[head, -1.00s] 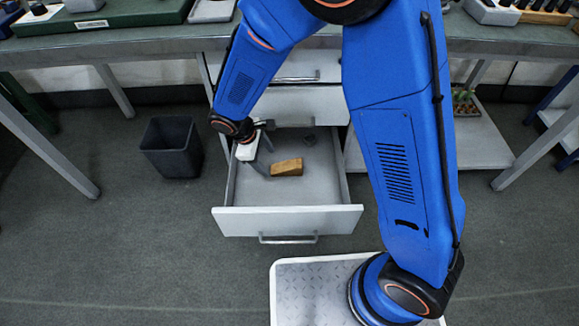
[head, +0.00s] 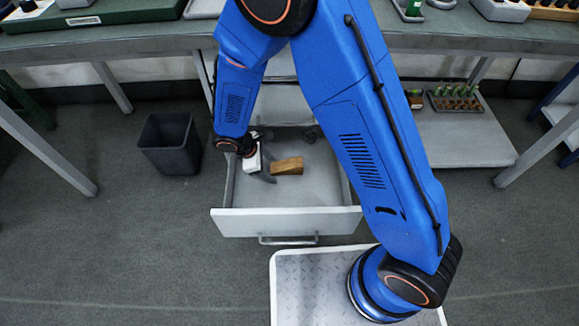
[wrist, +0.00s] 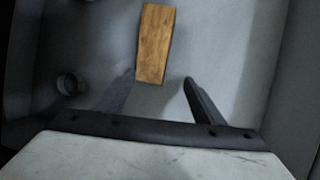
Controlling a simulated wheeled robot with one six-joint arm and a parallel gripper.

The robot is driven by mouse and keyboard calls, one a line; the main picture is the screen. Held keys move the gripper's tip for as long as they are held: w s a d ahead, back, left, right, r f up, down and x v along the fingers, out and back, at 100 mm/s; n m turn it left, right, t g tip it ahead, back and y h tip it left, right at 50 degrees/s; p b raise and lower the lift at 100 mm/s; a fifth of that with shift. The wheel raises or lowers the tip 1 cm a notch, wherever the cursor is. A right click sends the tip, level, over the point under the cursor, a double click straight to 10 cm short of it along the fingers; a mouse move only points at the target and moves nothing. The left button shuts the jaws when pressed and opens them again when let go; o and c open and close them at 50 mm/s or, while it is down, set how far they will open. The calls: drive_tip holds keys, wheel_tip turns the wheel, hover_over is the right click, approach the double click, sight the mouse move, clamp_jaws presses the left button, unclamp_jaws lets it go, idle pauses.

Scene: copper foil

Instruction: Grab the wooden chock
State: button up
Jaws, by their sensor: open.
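The wooden chock (head: 288,166) is a light brown wedge lying on the floor of an open drawer (head: 290,222). In the wrist view the chock (wrist: 155,44) lies lengthwise just beyond the fingertips, its near end close to the gap between them. My gripper (head: 267,172) is inside the drawer, just left of the chock. In the wrist view my gripper (wrist: 158,80) has its two fingers spread apart with nothing between them. I cannot tell exactly how high the fingertips are above the drawer floor.
A small dark round item (wrist: 70,84) lies in the drawer, left of the fingers in the wrist view. The drawer walls stand close around my gripper. A dark bin (head: 171,143) stands on the floor to the left. A rack of small green-topped items (head: 456,98) sits on a low shelf at right.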

sight(286, 165)
drive_tip(key=d, duration=0.1)
drive_tip(key=w+d, duration=0.1)
drive_tip(key=d, duration=0.2)
drive_tip(key=shift+w+d, duration=0.35)
drive_tip(key=shift+w+d+f, duration=0.1)
drive_tip(key=shift+d+f, duration=0.15)
drive_tip(key=shift+d, duration=0.05)
drive_tip(key=shift+f, duration=0.3)
drive_tip(key=c, duration=1.2)
